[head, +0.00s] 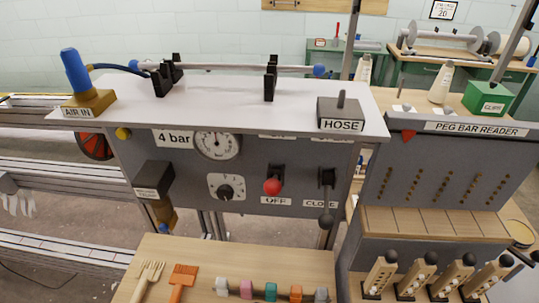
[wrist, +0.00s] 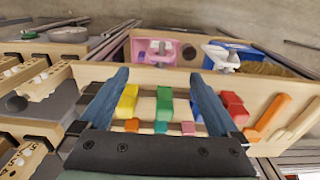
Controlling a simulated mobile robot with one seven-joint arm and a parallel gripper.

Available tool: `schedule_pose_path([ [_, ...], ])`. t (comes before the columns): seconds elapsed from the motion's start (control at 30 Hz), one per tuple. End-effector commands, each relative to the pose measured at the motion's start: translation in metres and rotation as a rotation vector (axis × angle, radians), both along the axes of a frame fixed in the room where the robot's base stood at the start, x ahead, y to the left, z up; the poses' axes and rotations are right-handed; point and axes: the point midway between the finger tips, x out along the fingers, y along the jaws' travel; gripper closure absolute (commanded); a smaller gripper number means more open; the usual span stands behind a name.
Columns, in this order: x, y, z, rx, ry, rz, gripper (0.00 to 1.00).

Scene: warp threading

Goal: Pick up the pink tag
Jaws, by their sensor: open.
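The pink tag (head: 246,289) is in a row of small coloured tags on the wooden bench at the bottom of the head view. It stands between a white tag (head: 222,286) and a teal tag (head: 271,291). In the wrist view the pink tag (wrist: 188,128) shows small near the right finger, partly hidden by my gripper's dark body. My gripper (wrist: 158,76) is open, its two blue-grey fingers spread, with nothing held. Whether it touches anything there cannot be told. My gripper does not show in the head view.
An orange tag (head: 296,293) and a grey tag (head: 321,295) continue the row. A fork-like wooden tool (head: 149,279) and an orange brush (head: 182,281) lie left of it. Yellow (wrist: 128,101), green (wrist: 165,104) and red (wrist: 235,108) blocks stand near the tags. Pegs (head: 380,275) stand at right.

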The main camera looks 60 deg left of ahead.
Motion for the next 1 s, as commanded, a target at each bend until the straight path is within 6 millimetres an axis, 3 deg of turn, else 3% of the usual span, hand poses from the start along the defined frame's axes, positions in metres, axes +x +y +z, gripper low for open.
schedule_pose_path([
  [0.1, -0.013, -0.004, -0.018, -0.028, 0.04, 0.018, 0.03],
  [0.4, -0.012, -0.004, -0.071, -0.027, 0.038, 0.016, 0.03],
  [0.67, -0.01, -0.003, -0.089, -0.025, 0.036, 0.015, 0.03],
  [1.0, -0.004, -0.002, -0.132, -0.025, 0.034, 0.014, 0.03],
])
